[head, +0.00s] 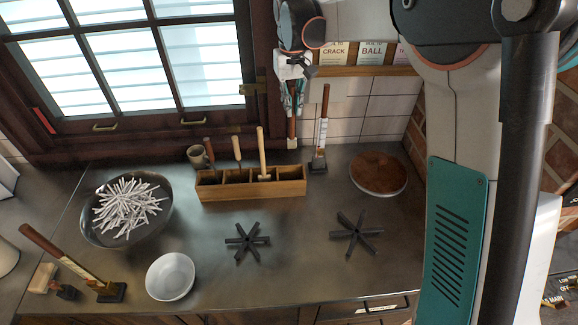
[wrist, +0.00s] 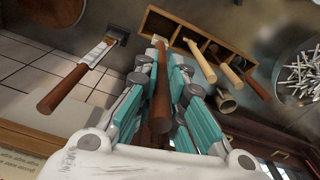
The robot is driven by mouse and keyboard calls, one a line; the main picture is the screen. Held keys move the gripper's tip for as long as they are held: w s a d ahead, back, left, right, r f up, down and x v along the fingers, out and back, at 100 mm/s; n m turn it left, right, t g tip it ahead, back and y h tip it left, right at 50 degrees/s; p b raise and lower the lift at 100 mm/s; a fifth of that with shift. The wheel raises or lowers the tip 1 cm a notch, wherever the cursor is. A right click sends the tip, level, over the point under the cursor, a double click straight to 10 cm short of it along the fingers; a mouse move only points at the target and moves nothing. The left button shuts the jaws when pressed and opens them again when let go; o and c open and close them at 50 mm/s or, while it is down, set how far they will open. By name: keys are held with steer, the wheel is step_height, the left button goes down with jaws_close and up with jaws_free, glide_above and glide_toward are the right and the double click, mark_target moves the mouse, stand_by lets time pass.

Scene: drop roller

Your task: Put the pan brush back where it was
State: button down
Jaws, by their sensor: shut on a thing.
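My gripper (head: 292,97) hangs at the back of the counter, below the shelf. It is shut on a brown-handled tool, apparently the pan brush (head: 292,128), held roughly upright with its pale end down. In the wrist view the brown handle (wrist: 161,100) runs between the teal finger pads (wrist: 160,78). The brush's lower end shows above or behind the right end of a wooden compartment rack (head: 288,188); its exact height is unclear. The rack also shows in the wrist view (wrist: 152,22). Several other handles stand in the rack's left and middle.
A similar brown-handled tool (head: 322,132) stands close right of my gripper. A wok (head: 97,232) with white sticks, a white bowl (head: 171,276), two black burner grates (head: 357,233) and a round brown-topped dish (head: 379,174) occupy the counter. Another long-handled tool (head: 62,256) stands front left.

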mark_target(291, 147)
steer(key=f+b, duration=0.1)
steer(key=f, duration=0.8)
steer(key=f+b, duration=0.1)
steer(key=f, duration=0.9)
steer(key=shift+w+a+f, duration=0.1)
steer(key=shift+w+f, duration=0.1)
steer(key=shift+f, duration=0.05)
steer(key=shift+f+b, duration=0.2)
steer(key=shift+b, duration=0.1)
steer(key=c, duration=1.7)
jaws_free()
steer(key=shift+o, duration=0.2)
steer(key=shift+r, duration=0.1)
